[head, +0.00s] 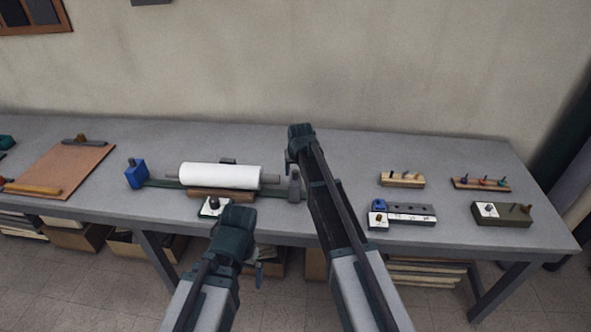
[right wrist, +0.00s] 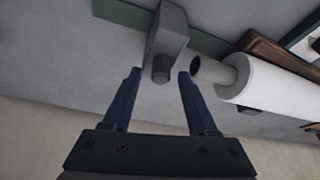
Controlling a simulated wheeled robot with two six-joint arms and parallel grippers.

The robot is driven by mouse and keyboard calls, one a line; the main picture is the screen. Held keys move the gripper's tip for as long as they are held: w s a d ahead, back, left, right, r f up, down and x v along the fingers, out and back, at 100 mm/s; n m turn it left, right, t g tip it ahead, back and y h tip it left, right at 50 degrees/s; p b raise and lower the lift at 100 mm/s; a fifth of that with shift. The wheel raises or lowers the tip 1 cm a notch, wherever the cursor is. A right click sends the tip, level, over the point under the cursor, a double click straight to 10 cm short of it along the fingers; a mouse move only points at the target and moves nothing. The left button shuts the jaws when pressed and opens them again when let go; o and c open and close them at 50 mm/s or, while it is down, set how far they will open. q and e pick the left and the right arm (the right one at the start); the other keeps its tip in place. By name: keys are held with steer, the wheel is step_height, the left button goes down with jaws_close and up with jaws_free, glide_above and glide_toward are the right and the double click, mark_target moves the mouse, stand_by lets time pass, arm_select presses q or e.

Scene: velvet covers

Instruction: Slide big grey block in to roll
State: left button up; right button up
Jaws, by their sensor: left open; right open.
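The big grey block (head: 294,186) stands on the green rail at the right end of the white roll (head: 220,176). In the right wrist view the block (right wrist: 168,35) has a short peg facing the gripper, and the roll (right wrist: 278,85) lies to its right with its grey core end apart from the block. My right gripper (right wrist: 160,74) is open, its fingertips on either side of the peg and not closed on it. In the head view it (head: 296,150) is behind the block. My left gripper (head: 238,235) is open at the table's front edge, its fingers mostly hidden.
A blue block (head: 136,174) stands at the rail's left end. A small white plate with a black knob (head: 213,206) lies in front of the roll. A clipboard (head: 62,170) is at left. Several small peg boards, one wooden (head: 402,179), lie at right.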

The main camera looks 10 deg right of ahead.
arm_select(q)
step_height(320, 180, up, 11)
steer(key=p, duration=1)
steer(key=shift+r+p, duration=0.2)
steer(key=shift+p, duration=0.15)
arm_select(e)
steer(key=v, duration=1.2)
steer(key=shift+s+r, duration=0.15)
steer(key=shift+r, duration=0.05)
steer(key=shift+a, duration=0.1)
